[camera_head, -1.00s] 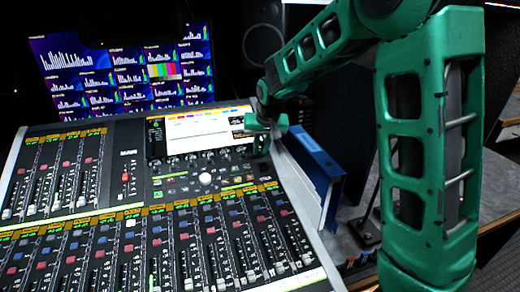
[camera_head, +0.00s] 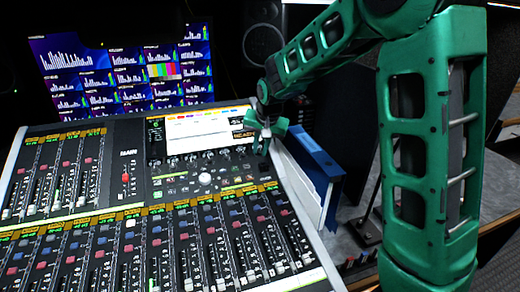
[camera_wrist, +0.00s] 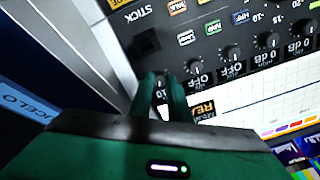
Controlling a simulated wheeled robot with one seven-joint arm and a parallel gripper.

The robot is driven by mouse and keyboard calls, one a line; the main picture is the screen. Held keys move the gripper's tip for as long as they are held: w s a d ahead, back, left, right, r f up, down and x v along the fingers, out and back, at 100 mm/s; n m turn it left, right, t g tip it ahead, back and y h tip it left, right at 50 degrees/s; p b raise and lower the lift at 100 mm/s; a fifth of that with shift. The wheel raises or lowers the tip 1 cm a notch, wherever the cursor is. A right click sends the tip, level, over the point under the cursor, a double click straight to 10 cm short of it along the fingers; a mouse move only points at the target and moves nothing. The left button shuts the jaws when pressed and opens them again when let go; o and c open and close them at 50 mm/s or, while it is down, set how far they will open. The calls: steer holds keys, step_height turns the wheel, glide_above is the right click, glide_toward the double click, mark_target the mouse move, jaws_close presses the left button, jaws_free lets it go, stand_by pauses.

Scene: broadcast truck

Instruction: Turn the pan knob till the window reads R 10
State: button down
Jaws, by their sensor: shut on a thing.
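The pan knob (camera_wrist: 162,77) is the end knob of a row on the mixing console, mostly hidden between my fingers. My gripper (camera_wrist: 161,84) is shut on it, pointing down at the panel. In the head view my gripper (camera_head: 262,147) is at the right end of the knob row, just below the console screen's right corner. The console screen (camera_head: 195,130) is lit, with an orange label at its right that also shows partly in the wrist view. A small readout by my fingers is partly covered, and I cannot read it fully.
Neighbouring knobs (camera_wrist: 232,53) stand close along the same row, with OFF and dB readouts. A joystick square (camera_wrist: 146,42) lies beyond my fingers. A blue binder (camera_head: 318,160) stands right of the console. Faders (camera_head: 200,255) fill the front.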

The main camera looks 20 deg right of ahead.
steer(key=c, duration=1.7)
jaws_free()
steer(key=shift+o, duration=0.2)
steer(key=v, duration=1)
steer(key=shift+r, duration=0.35)
steer(key=s+d, duration=0.4)
steer(key=s, duration=0.1)
steer(key=s+d+g, duration=0.1)
steer(key=s+d, duration=0.3)
steer(key=s, duration=0.1)
steer(key=s+d+f+g, duration=0.1)
steer(key=s+d, duration=0.4)
steer(key=shift+s+f+h, duration=0.1)
steer(key=shift+s+h, duration=0.3)
steer(key=s+d+f+g, duration=0.1)
steer(key=s+d+f, duration=0.1)
steer(key=s, duration=0.9)
steer(key=s+d+f+g+y, duration=0.1)
steer(key=s+d+f, duration=0.1)
steer(key=s, duration=0.9)
steer(key=shift+s+d+f+g, duration=0.15)
steer(key=shift+s+f+g, duration=0.2)
steer(key=shift+f, duration=0.3)
